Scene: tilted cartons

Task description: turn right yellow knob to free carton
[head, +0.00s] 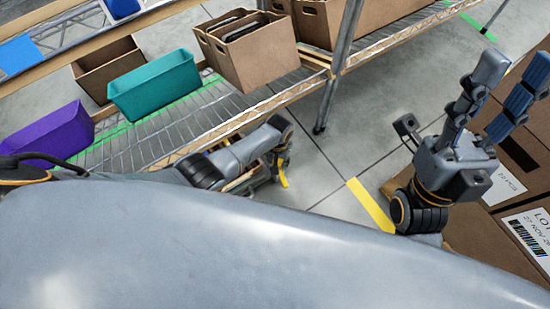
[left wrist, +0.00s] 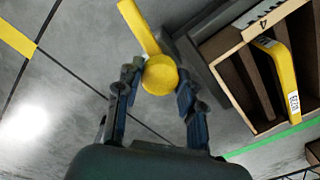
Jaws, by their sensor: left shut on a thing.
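A yellow knob (left wrist: 160,75) with a round end and a straight arm sits between the fingers of my left gripper (left wrist: 158,88) in the left wrist view. The gripper is shut on its round end. In the head view my left gripper (head: 280,158) is low beside the shelf, partly hidden by my arm, with a bit of yellow below it. An open brown carton (left wrist: 250,75) lies tilted to the right in the left wrist view, with a labelled yellow piece (left wrist: 281,75) at its opening. My right gripper (head: 513,72) is open and empty, fingers upward.
A wire shelf (head: 215,118) holds a teal bin (head: 155,86), a purple bin (head: 50,136) and brown cartons (head: 255,55). Labelled brown boxes (head: 500,225) stand at the right, behind and below my right gripper. Grey floor with yellow tape (head: 369,204) lies between.

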